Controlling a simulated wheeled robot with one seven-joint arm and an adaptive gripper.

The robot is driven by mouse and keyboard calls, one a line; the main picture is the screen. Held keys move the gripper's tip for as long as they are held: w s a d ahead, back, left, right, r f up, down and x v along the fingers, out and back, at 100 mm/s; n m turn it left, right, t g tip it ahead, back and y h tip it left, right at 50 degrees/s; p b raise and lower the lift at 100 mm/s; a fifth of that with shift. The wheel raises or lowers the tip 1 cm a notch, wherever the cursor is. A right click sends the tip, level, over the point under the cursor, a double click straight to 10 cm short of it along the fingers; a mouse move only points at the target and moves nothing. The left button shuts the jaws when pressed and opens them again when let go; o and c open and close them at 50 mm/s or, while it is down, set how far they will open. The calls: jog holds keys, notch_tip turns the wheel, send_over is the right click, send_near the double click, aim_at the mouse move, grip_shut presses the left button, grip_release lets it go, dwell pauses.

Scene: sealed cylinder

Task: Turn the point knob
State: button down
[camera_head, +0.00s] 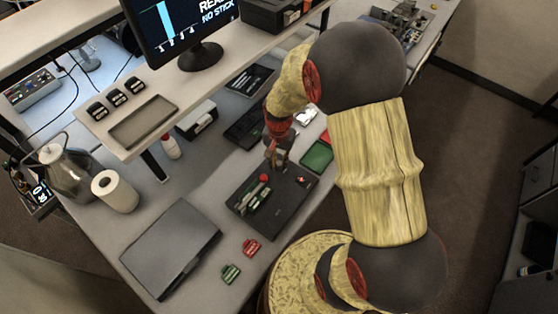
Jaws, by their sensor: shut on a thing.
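A black device panel (286,213) lies on the grey desk in the middle of the head view. It carries a red round button (264,178), a greenish row of parts (257,198) and a small red-and-white part (300,181). My gripper (278,162) points down at the panel's far edge, just behind the red button. It is shut on the point knob, but its fingers hide the knob, so the knob's angle cannot be told.
A closed laptop (172,248) lies at the front left. A red block (251,248) and a green block (230,273) lie in front of the panel. A green tray (317,155) is right of my gripper. A raised shelf with a monitor (180,28) stands behind.

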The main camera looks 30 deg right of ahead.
aim_at(279, 163)
jog(key=n, duration=0.5)
jog(key=shift+p, duration=0.3)
jog(key=shift+n, duration=2)
jog(key=c, duration=1.6)
grip_release()
jog(key=shift+r, duration=0.1)
notch_tip(279, 163, up, 12)
jog(key=shift+f, duration=0.1)
